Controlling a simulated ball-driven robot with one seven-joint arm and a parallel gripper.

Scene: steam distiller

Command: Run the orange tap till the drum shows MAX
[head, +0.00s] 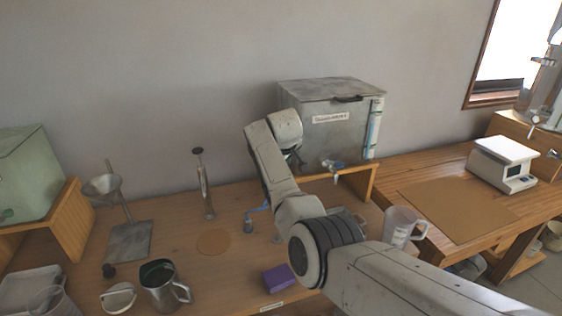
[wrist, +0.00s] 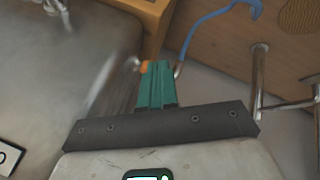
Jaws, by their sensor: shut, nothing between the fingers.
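A grey metal drum (head: 335,105) with a lid and a front label stands on a wooden stand at the back. A pale upright level strip (head: 374,128) runs down its right front edge; its marks and level are too small to read. In the wrist view, a small orange part (wrist: 145,66) shows just beyond my gripper (wrist: 157,66), whose teal fingers are shut and empty. I cannot tell if they touch it. In the head view my arm hides the gripper.
A blue hose (wrist: 215,18) and metal posts (wrist: 258,80) are close to my gripper. A clear jug (head: 399,226), a purple block (head: 279,278), a metal mug (head: 162,285) and a funnel stand (head: 128,238) are on the bench. A white scale (head: 502,165) stands at right.

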